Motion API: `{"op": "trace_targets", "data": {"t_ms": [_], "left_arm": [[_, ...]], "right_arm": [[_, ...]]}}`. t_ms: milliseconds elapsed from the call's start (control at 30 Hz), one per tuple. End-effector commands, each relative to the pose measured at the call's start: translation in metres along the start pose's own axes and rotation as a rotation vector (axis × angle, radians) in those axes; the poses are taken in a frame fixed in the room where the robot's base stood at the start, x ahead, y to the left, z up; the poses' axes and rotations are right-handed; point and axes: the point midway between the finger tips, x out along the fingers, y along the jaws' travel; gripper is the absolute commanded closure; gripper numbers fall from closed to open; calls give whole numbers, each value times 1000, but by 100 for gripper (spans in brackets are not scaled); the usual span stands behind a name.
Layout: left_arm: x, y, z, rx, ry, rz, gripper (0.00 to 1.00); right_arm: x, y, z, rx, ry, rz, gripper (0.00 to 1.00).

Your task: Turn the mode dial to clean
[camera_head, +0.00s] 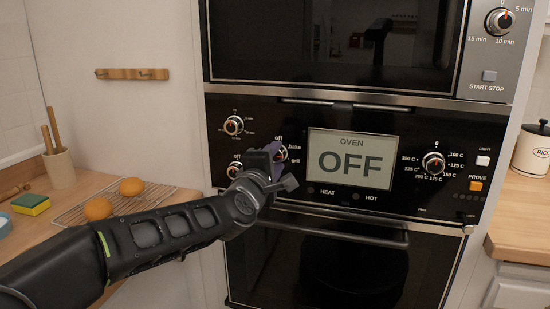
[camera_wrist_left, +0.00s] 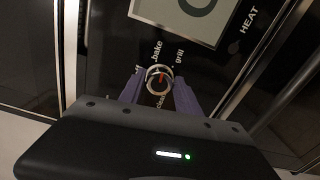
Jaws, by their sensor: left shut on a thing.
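The mode dial (camera_head: 283,154) is a round silver knob with a red mark on the black oven panel, left of the display. In the head view it is partly hidden by my left gripper (camera_head: 275,154). The wrist view shows the dial (camera_wrist_left: 160,79) between the two purple fingers of my left gripper (camera_wrist_left: 159,88), which are shut on it. The labels bake and grill show beyond the dial, and a partly hidden label sits on the near side. I cannot tell for sure which label the red mark points at. My right gripper is not in view.
The display (camera_head: 350,158) reads OFF. Other dials sit at the upper left (camera_head: 234,125), lower left (camera_head: 234,170) and right (camera_head: 433,163). The oven door handle (camera_head: 340,234) runs below the panel. A counter with a cooling rack (camera_head: 115,200) is at the left.

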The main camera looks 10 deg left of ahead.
Motion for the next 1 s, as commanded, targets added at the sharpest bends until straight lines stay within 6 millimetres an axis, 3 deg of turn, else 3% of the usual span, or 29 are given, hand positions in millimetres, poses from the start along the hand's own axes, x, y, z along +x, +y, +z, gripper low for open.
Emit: {"op": "trace_targets", "data": {"t_ms": [1000], "left_arm": [[0,-4,-1,966,-3,-3,100]], "right_arm": [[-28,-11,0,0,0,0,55]]}}
